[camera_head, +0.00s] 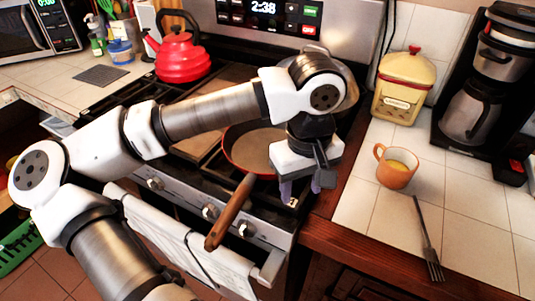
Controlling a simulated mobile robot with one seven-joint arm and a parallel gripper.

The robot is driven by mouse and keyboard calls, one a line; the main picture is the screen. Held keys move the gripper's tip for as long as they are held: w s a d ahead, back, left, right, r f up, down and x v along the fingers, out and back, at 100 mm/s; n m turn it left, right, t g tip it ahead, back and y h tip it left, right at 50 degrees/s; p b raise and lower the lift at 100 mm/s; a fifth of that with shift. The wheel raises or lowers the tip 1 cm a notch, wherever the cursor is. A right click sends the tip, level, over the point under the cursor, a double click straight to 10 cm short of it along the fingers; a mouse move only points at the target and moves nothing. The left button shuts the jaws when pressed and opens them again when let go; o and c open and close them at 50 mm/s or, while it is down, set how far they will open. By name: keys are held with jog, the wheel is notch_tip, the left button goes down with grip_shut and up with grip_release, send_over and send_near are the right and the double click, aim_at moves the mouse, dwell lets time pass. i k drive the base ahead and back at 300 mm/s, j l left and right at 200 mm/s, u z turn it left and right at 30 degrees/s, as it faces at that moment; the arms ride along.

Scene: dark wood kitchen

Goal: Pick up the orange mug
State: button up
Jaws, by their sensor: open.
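The orange mug (396,167) stands upright on the white tiled counter (475,240) at the right.
A fork (428,240) lies in front of the mug. A yellow canister (404,87) and a coffee maker (485,85) stand behind it. A red frying pan (240,150) with a wooden handle and a red kettle (180,52) sit on the stove. The counter's front right is clear.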

aim_at(397, 166)
jog(key=i+l+z, duration=0.15)
jog(key=z, duration=0.35)
jog(key=i+l+z, duration=0.2)
jog(key=z, duration=0.25)
